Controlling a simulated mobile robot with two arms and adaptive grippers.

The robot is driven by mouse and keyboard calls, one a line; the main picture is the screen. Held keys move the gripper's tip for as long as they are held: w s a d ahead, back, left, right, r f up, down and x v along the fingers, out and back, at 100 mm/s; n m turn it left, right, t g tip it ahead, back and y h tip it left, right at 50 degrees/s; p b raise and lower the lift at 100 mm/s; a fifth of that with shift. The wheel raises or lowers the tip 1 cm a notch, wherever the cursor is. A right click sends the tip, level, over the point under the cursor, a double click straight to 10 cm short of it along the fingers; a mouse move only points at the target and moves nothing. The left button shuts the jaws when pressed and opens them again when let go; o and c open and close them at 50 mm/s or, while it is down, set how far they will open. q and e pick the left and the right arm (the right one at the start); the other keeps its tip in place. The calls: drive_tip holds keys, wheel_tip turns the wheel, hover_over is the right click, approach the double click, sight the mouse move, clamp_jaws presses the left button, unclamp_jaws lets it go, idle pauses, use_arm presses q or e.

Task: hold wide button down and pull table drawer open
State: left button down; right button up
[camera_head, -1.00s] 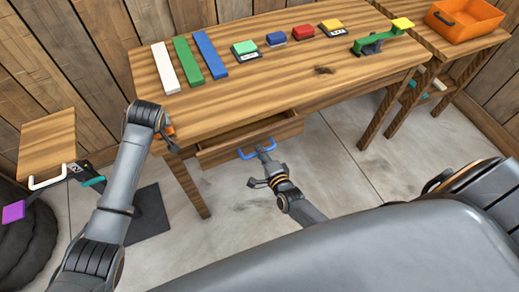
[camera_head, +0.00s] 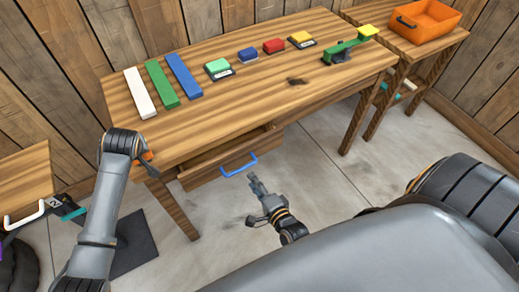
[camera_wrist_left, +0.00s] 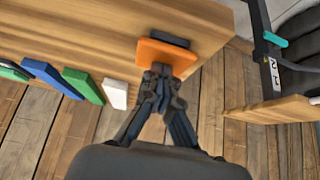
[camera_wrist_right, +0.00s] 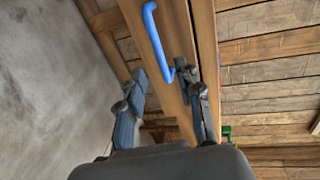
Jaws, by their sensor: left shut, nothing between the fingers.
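The wide button, an orange block with a dark part behind it, sits at the table's left end in the left wrist view (camera_wrist_left: 172,57). A bit of it shows beside my left arm in the head view (camera_head: 147,156). My left gripper (camera_wrist_left: 160,72) is shut and empty, its tips against the button's face; how far it is pressed I cannot tell. The table drawer (camera_head: 205,172) stands partly out from under the tabletop. Its blue handle (camera_head: 238,166) is free. My right gripper (camera_head: 256,186) is open and empty, just in front of and below the handle (camera_wrist_right: 154,38).
Several coloured bars and buttons lie on the wooden table (camera_head: 215,115), with a green lever (camera_head: 345,50) at its right. An orange bin (camera_head: 432,20) stands on a side table. A small cabinet with a white handle (camera_head: 24,216) is at left.

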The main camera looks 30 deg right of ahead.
use_arm(q)
drive_tip(key=shift+s+f, duration=0.1)
drive_tip(key=shift+f, duration=0.1)
use_arm(e)
drive_tip(key=shift+v, duration=1.65)
